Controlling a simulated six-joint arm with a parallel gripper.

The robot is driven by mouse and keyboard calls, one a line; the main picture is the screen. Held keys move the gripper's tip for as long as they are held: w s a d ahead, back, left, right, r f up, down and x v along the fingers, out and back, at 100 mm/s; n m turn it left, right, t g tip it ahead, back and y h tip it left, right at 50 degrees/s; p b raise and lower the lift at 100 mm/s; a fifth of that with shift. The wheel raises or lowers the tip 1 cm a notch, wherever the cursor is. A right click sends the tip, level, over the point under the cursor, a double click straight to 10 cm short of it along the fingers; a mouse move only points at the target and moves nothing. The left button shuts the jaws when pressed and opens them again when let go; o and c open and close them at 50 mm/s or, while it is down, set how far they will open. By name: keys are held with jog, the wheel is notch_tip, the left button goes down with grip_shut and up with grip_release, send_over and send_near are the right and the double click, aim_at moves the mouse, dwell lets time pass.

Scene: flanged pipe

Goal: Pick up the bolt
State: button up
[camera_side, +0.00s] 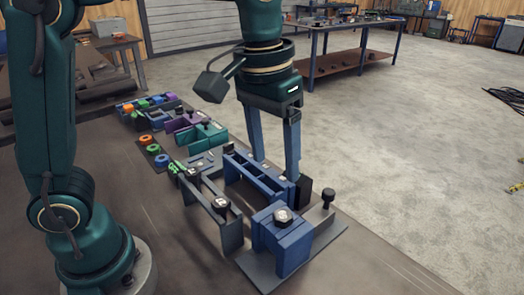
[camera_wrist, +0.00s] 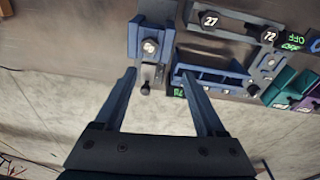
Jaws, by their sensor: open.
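A black bolt (camera_side: 328,195) with a round head stands upright on a grey stepped block at the right end of the fixtures. In the wrist view, the bolt (camera_wrist: 146,88) appears between the two fingers, nearer the left one. My gripper (camera_side: 280,175) is open and points down beside the blue fixtures, to the left of the bolt in the side view. Its blue fingers (camera_wrist: 158,74) are spread with nothing held between them. One fingertip in the side view is partly hidden behind the blue frame.
A blue block (camera_side: 283,240) with a black numbered knob stands close to the bolt. A blue open frame (camera_side: 255,178) lies below my gripper. A grey bracket (camera_side: 212,212) and several coloured parts extend leftward along the bench (camera_side: 165,245). Open floor lies beyond the right edge.

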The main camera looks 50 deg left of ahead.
aim_at(286, 212)
jog(key=shift+m+g, duration=0.4)
jog(key=shift+g, duration=0.2)
jog(key=d+f, duration=0.1)
jog(key=w+d+f, duration=0.1)
jog(key=f, duration=0.1)
jog(key=shift+w+d+f, duration=0.1)
jog(key=shift+f, duration=0.2)
jog(key=shift+d+f, duration=0.15)
jog(key=shift+f, duration=2.55)
grip_shut()
